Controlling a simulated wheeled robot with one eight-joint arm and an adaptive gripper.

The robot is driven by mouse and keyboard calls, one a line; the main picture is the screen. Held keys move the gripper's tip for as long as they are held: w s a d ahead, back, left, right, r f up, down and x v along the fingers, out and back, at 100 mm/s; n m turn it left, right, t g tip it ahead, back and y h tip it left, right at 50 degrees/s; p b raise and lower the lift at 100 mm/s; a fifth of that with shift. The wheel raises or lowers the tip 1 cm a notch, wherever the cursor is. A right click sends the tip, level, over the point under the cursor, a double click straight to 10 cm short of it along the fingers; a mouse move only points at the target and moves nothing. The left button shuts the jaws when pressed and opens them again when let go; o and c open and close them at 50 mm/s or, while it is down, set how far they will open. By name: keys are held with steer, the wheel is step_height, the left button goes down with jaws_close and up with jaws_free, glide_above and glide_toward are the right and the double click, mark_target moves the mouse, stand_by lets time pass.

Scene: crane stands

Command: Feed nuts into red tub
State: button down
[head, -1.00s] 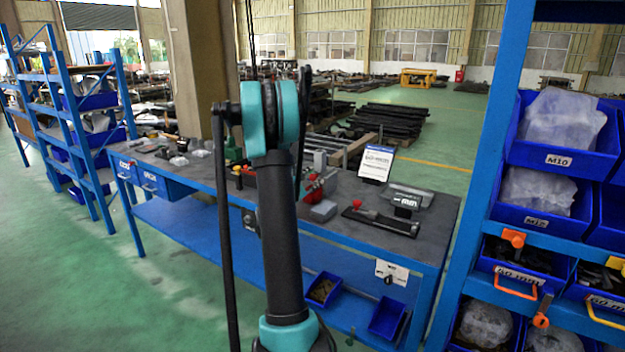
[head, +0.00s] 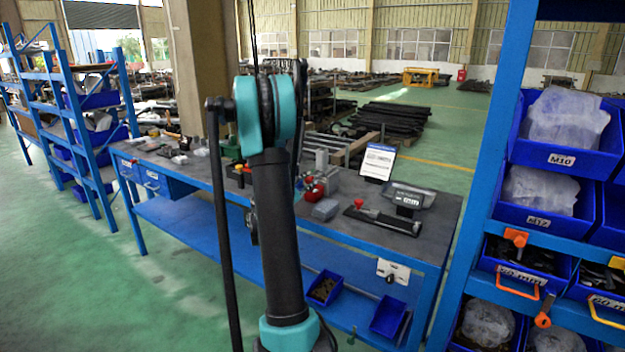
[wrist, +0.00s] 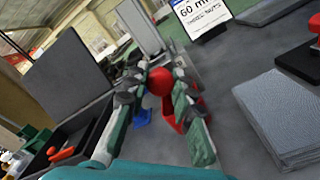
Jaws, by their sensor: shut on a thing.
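My gripper (wrist: 158,95) shows in the wrist view, low over the dark bench top. Its two fingers are closed around a round red piece (wrist: 160,80). Just below and right of it, partly behind the right finger, is a red box-like piece (wrist: 172,122); I cannot tell whether it is the red tub. Red parts (head: 314,190) also show on the bench in the head view, right of my arm. In that view my arm hides the gripper. I cannot make out loose nuts by the gripper.
The bench (head: 400,238) also holds a grey block (head: 325,210), a sign (head: 377,162) and a scale-like device (head: 408,195). A blue rack (head: 480,190) of bins stands at the right.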

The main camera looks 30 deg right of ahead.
steer(key=c, duration=1.3)
jaws_free()
steer(key=shift+a, duration=0.1)
steer(key=shift+o, duration=0.2)
steer(key=v, duration=1.2)
steer(key=shift+s, duration=0.1)
